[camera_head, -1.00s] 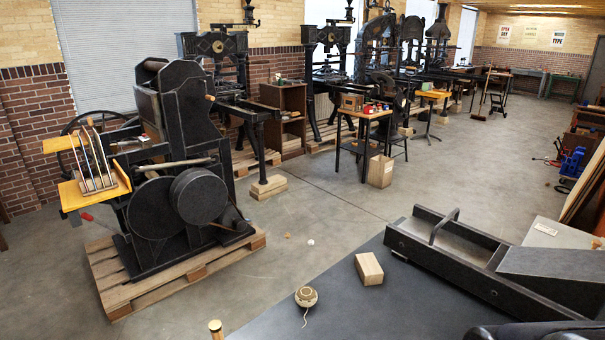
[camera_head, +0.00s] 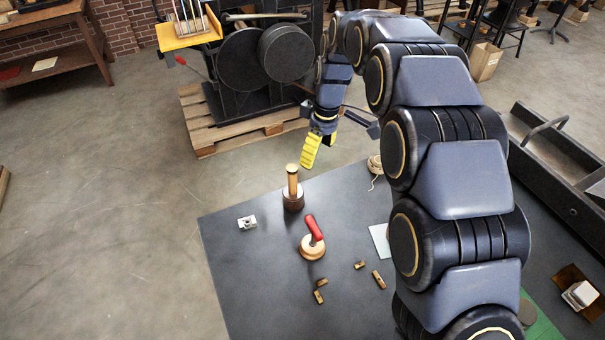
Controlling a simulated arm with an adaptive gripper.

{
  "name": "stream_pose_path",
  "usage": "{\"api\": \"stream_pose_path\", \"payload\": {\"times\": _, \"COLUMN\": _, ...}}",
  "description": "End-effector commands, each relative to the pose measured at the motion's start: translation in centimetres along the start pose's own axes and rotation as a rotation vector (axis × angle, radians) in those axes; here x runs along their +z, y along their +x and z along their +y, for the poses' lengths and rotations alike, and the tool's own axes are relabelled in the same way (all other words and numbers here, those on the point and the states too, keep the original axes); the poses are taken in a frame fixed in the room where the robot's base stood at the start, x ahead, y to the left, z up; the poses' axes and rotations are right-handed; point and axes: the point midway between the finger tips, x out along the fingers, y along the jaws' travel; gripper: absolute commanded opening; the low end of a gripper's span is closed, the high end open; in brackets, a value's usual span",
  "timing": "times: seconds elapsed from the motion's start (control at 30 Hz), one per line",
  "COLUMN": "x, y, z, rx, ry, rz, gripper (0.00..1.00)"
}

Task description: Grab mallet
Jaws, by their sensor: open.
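The mallet (camera_head: 293,196) stands upright on the dark table (camera_head: 245,285) near its back edge, with its dark round head down and its pale wooden handle up. My gripper (camera_head: 337,146) is above and to the right of the handle in the picture, apart from it. It is open and empty. One finger with a yellow pad points down towards the table's back edge. The other finger seems to be the dark piece to its right, only partly clear.
A red-handled tool with a round wooden base (camera_head: 313,246) lies in front of the mallet. Small wooden pieces (camera_head: 379,280) lie nearer. A ball of twine (camera_head: 374,165) sits right. My arm hides much of the table's right side.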

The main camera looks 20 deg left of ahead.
Motion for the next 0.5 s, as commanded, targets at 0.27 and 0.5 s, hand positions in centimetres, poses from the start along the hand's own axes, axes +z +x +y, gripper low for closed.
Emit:
{"api": "stream_pose_path", "payload": {"times": 0.27, "x": -5.5, "y": 4.8, "z": 0.7, "rx": 0.012, "ry": -0.214, "rz": 0.023, "gripper": 0.6}}
{"api": "stream_pose_path", "payload": {"times": 0.5, "x": -5.7, "y": 7.1, "z": 0.7, "rx": 0.008, "ry": -0.229, "rz": 0.021, "gripper": 0.6}}
